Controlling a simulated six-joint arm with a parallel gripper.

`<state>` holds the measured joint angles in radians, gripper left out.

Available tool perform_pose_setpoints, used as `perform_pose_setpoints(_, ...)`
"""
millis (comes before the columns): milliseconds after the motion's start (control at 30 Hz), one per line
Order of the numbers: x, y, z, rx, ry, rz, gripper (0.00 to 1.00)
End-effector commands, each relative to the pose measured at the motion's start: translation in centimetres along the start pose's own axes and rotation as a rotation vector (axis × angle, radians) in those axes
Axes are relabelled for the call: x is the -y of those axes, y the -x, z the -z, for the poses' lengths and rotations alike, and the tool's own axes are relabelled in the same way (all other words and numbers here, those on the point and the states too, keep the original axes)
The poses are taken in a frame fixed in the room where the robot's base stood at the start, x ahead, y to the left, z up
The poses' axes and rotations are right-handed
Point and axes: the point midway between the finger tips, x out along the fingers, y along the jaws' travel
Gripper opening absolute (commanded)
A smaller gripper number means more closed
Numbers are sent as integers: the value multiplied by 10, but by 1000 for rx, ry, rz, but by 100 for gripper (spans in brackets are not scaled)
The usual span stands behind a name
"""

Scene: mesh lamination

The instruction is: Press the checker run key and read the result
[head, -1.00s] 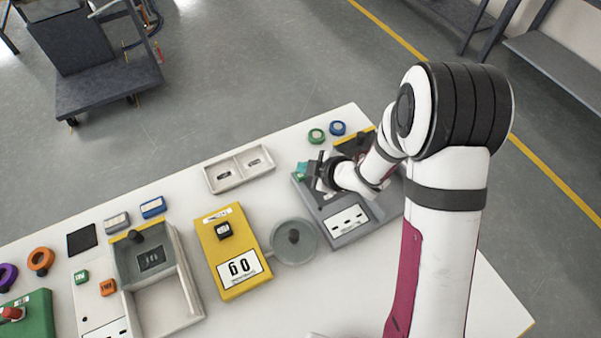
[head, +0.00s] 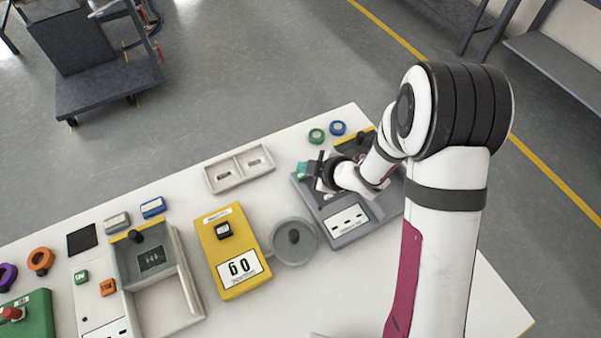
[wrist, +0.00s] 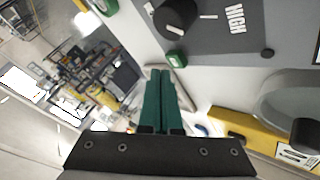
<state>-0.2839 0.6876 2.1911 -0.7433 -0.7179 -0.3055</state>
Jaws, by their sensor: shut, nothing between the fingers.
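A grey device (head: 351,239), which I take to be the checker, stands at the right end of the table. Its white panel (head: 347,220) has several dark marks, too small to read. My gripper (head: 302,171) is over its left back corner, with teal fingers shut and empty. In the wrist view the fingertips (wrist: 160,70) are right beside a small green key (wrist: 176,58) on the grey face. I cannot tell whether they touch it. A black knob (wrist: 175,18) and the word HIGH show on the same face. My wrist hides part of the device in the head view.
A round grey dish (head: 294,241) and a yellow device (head: 233,252) reading 60 stand left of the grey device. A two-part tray (head: 239,169) is behind them. Green (head: 316,136) and blue (head: 338,128) rings lie near the back edge.

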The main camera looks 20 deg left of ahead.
Motion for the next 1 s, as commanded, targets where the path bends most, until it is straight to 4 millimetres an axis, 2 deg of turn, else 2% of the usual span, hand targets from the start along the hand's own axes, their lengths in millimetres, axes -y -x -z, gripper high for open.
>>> perform_pose_setpoints(1000, 7, -9, -7, 0, 0, 0, 0)
